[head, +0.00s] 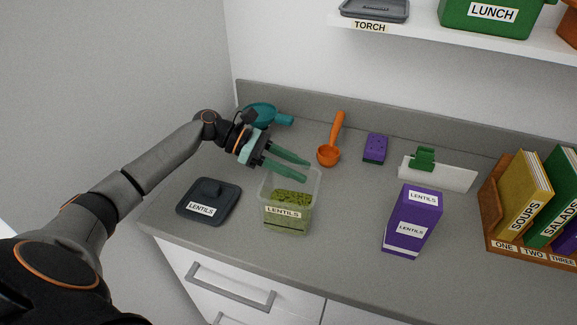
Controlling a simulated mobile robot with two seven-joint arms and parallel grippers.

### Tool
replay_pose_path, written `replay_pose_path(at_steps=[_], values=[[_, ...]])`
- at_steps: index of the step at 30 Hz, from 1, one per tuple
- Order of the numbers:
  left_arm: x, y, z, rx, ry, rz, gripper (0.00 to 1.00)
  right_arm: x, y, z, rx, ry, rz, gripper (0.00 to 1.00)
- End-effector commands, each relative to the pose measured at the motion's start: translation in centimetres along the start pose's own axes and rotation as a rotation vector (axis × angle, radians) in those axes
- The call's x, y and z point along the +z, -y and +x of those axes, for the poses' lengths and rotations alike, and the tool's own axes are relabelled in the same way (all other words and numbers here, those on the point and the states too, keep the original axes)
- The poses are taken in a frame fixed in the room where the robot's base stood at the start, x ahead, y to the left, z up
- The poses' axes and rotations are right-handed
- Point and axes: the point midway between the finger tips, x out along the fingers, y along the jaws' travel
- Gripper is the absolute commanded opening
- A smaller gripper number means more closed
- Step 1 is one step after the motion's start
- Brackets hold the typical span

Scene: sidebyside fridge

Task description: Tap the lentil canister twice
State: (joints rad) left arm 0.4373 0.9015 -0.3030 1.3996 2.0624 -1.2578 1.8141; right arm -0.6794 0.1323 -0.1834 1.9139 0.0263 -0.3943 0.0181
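The lentil canister (288,215) is a clear open-topped container with green lentils inside and a LENTILS label on its front. It stands upright on the grey counter. My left gripper (308,170) is at the canister's rim height or above it, over its back part in the picture. Its two green fingers are apart with nothing visible between them. I cannot tell whether a finger touches the canister. The dark lid (208,190), labelled LENTILS, lies on the counter left of the canister. A purple box (411,220), also labelled LENTILS, stands to the right. My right gripper is not in view.
An orange scoop (329,154), a purple sponge (375,148) and a teal utensil (262,114) lie along the back. A green clip (423,158) sits by a white board. A book rack (491,205) stands right. Counter between canister and purple box is clear.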

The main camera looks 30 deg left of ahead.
Motion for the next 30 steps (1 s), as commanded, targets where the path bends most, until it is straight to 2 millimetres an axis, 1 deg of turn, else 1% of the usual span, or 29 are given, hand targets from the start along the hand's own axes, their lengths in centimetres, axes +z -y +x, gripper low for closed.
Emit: replay_pose_path(at_steps=[5, 15, 16, 30], values=[[0.04, -0.01, -0.02, 0.0, 0.0, 0.0, 0.4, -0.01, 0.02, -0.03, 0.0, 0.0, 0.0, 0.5], [0.01, -0.02, -0.05, 0.001, 0.0, 0.0, 0.02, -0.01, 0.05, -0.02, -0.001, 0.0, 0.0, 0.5], [0.01, -0.02, -0.05, 0.001, 0.0, 0.0, 0.0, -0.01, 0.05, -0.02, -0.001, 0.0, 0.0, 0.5], [-0.02, -0.01, -0.06, 0.001, -0.001, 0.0, 0.0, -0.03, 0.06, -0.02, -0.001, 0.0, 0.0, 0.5]])
